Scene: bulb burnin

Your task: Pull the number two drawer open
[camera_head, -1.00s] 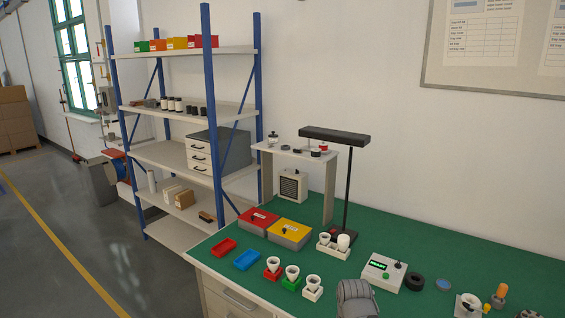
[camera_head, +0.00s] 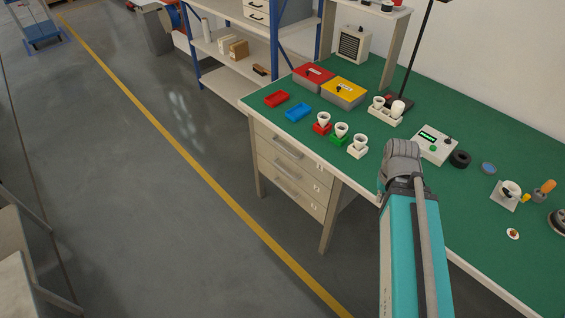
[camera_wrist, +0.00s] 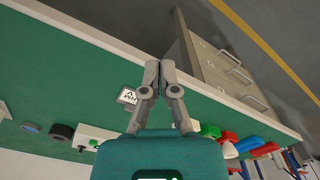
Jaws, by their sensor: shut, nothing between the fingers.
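A drawer unit with three stacked pale drawers is under the left end of the green bench. In the head view the middle drawer (camera_head: 287,171) has a bar handle and a small tag at its right. All the drawers look shut. The tag numbers are too small to read surely. In the wrist view, which is turned over, the drawer unit (camera_wrist: 212,80) shows at upper right with its handles. My gripper (camera_wrist: 160,76) has its fingers together and empty, apart from the drawers. The fingers cannot be made out in the head view.
The green bench top (camera_head: 395,200) carries red and blue trays, cups on coloured bases, a red box, a yellow box and a control box (camera_head: 434,145). A bench leg (camera_head: 331,217) stands right of the drawers. The floor (camera_head: 190,230) before them is clear.

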